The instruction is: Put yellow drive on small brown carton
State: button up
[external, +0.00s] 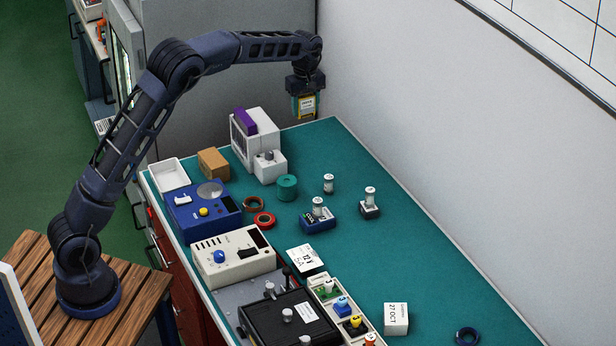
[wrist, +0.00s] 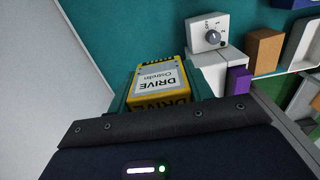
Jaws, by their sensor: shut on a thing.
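The yellow drive (external: 306,106) has a white label and hangs in my gripper (external: 305,100), raised above the far end of the teal bench. In the wrist view the drive (wrist: 158,85) shows its label reading DRIVE, with the teal fingers of my gripper (wrist: 160,90) shut on its sides. The small brown carton (external: 214,163) stands on the bench to the left of the white box, below and left of the drive. The carton also shows in the wrist view (wrist: 265,52), at the upper right. Its top looks bare.
A white box with a purple block (external: 245,122) on top stands between the carton and my gripper. A white tray (external: 169,175) lies left of the carton, and a blue instrument (external: 203,207) stands in front of it. A wall runs along the right side.

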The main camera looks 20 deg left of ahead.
jog(key=s+a+r, duration=0.2)
jog(key=a, duration=0.5)
jog(key=s+a+r, duration=0.2)
jog(key=a, duration=0.5)
jog(key=r, duration=0.2)
send_over(213, 158)
notch_tip(213, 158, down, 20)
jog(key=shift+r, duration=0.1)
jog(key=o, duration=1)
